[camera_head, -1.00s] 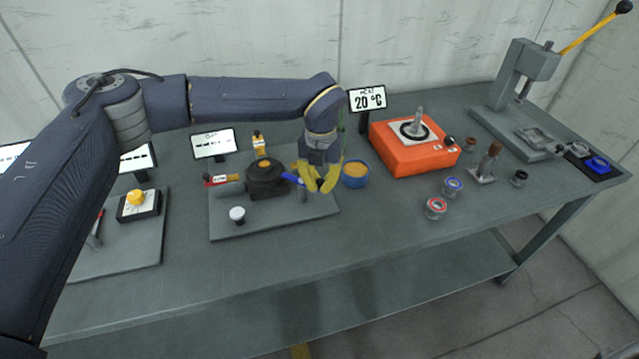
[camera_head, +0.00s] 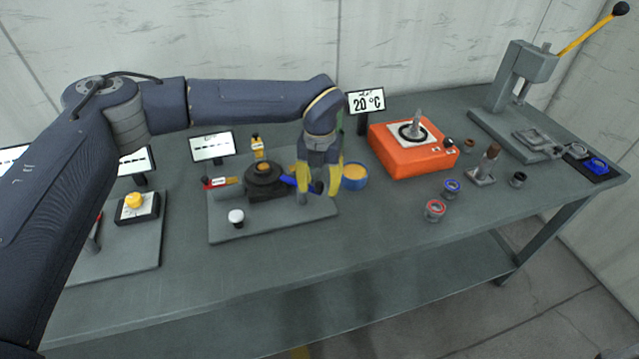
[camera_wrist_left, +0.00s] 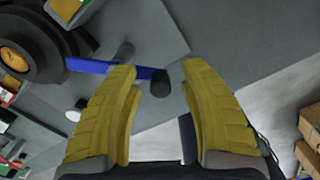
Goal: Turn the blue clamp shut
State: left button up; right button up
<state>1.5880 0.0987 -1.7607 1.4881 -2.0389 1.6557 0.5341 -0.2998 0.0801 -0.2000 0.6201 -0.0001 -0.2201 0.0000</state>
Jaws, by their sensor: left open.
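The blue clamp (camera_head: 288,180) is a blue bar that sticks out to the right from a round black body (camera_head: 264,186) with an orange centre, on a grey plate. In the left wrist view the bar (camera_wrist_left: 92,67) runs to a black knob (camera_wrist_left: 161,83) at its end. My left gripper (camera_head: 319,189) is open above the right part of the plate. Its yellow fingers (camera_wrist_left: 165,84) stand apart on either side of the knob in the wrist view, and I cannot tell whether they touch it. My right gripper is not in view.
A red-handled part (camera_head: 216,183) sticks out left of the black body. A white knob (camera_head: 236,216) stands at the plate's front. A blue bowl (camera_head: 355,177) is close on the gripper's right, then an orange heater (camera_head: 412,150). The front of the bench is clear.

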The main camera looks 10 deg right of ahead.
pick_arm(q)
notch_tip(320, 180, up, 12)
dwell(0.7)
dwell(0.4)
